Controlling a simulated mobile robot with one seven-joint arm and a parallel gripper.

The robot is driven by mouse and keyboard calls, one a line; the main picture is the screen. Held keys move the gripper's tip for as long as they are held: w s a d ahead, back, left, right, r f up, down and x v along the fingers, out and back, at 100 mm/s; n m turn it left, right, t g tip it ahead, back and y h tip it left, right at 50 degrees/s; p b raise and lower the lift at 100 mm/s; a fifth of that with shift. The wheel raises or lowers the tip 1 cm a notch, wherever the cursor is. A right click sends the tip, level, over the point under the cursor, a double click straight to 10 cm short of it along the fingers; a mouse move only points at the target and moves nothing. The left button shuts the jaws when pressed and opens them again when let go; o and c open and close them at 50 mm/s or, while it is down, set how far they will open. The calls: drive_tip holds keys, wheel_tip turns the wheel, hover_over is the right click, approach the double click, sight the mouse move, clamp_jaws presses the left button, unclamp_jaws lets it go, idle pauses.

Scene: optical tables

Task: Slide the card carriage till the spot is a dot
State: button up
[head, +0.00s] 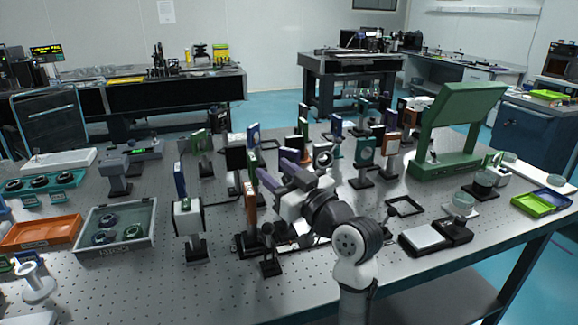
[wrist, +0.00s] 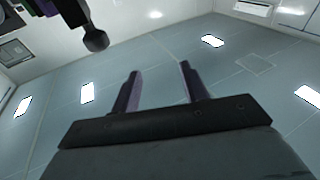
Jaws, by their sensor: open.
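My gripper (head: 272,164) is among the optics in the middle of the table in the head view. Its two purple fingers are apart with nothing between them; the wrist view also shows the open fingers (wrist: 159,72) against the ceiling. A pale rail (head: 308,242) on the table lies partly behind my arm, beside a brown-orange upright mount (head: 251,207). I cannot tell for sure which piece is the card carriage. A white box-shaped device (head: 188,219) stands on a post to the left. No spot of light can be made out.
Several post-mounted optics crowd around and behind my gripper, including an orange-framed one (head: 390,146). A green sloped stand (head: 455,130) is at the right. A grey tray (head: 148,221) with dark round parts is at the left. A black-and-white device (head: 437,236) sits near the front right.

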drive_tip(key=s+d+f+g+h, duration=0.1)
drive_tip(key=d+f, duration=0.1)
drive_tip(key=d, duration=0.4)
drive_tip(key=s+d+f, duration=0.2)
drive_tip(key=d, duration=0.3)
drive_tip(key=shift+m, duration=0.3)
drive_tip(key=p+x, duration=0.4)
drive_tip(key=x, duration=0.8)
drive_tip(key=shift+w+r, duration=0.1)
drive_tip(key=shift+w, duration=0.05)
drive_tip(key=shift+p+x, duration=0.4)
drive_tip(key=shift+x, duration=0.4)
drive_tip(key=shift+c, duration=0.2)
clamp_jaws()
